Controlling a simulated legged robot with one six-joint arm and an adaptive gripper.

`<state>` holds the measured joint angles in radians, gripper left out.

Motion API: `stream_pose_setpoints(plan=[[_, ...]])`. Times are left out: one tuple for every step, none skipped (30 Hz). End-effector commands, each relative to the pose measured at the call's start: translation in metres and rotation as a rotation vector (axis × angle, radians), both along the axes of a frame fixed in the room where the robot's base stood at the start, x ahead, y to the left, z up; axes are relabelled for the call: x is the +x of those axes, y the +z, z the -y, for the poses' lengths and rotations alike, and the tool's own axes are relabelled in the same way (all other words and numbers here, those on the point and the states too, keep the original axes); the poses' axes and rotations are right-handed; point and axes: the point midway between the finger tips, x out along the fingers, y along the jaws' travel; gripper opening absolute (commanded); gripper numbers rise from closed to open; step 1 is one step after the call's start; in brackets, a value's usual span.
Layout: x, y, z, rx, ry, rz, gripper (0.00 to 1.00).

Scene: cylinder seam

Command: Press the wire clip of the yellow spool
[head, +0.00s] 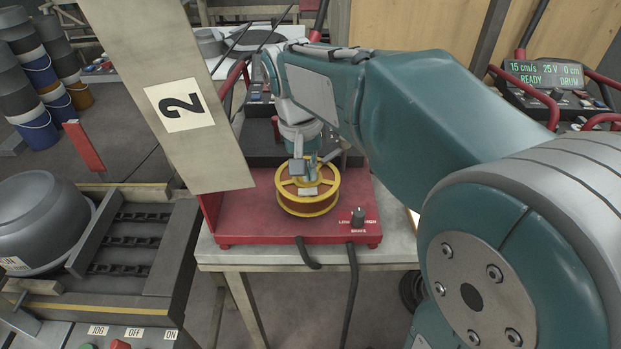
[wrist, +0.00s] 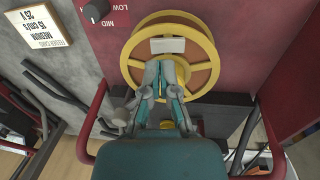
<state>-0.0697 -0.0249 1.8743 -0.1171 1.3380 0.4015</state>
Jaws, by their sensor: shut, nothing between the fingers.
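The yellow spool (head: 308,210) is on the red machine in the head view, its round face turned up. In the wrist view it shows as a yellow ring (wrist: 207,44) with spokes and brown inside. A small pale plate (wrist: 168,45) lies across it near the hub; I cannot tell whether this is the wire clip. My gripper (head: 307,176) points down over the spool's middle. Its fingers (wrist: 166,66) are shut with nothing between them, just beside the pale plate. I cannot tell whether they touch the spool. The fingers hide part of the hub.
The red machine (head: 240,222) stands on a light table (head: 232,257) and has a black knob (head: 358,216) at its front right. A hanging panel marked 2 (head: 190,140) is close on the left. A display unit reading READY (head: 545,75) is at the right.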

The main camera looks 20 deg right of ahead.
Motion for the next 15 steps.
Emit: stream_pose_setpoints(plan=[[-0.001, -0.007, 0.001, 0.0, -0.001, -0.003, 0.0], [-0.001, -0.011, 0.002, 0.0, -0.001, -0.002, 0.0], [-0.001, -0.015, 0.002, 0.0, -0.001, -0.003, 0.0], [-0.001, -0.018, 0.002, 0.0, -0.001, -0.002, 0.0], [-0.001, -0.02, 0.003, -0.001, -0.001, -0.001, 0.0], [-0.001, -0.022, 0.003, 0.0, -0.001, 0.0, 0.0], [-0.001, -0.023, 0.003, 0.0, -0.001, -0.001, 0.0], [-0.001, -0.024, 0.003, 0.0, -0.001, -0.001, 0.0], [-0.001, -0.025, 0.003, 0.0, -0.001, -0.001, 0.0], [-0.001, -0.025, 0.003, 0.0, -0.001, -0.001, 0.0], [-0.001, -0.025, 0.003, 0.0, -0.001, -0.001, 0.0], [-0.001, -0.025, 0.003, 0.0, -0.001, 0.0, 0.0], [-0.001, -0.025, 0.003, 0.0, 0.0, 0.0, 0.0], [-0.001, -0.025, 0.003, 0.0, -0.001, 0.0, 0.0], [-0.001, -0.025, 0.003, 0.0, 0.0, 0.0, 0.0]])
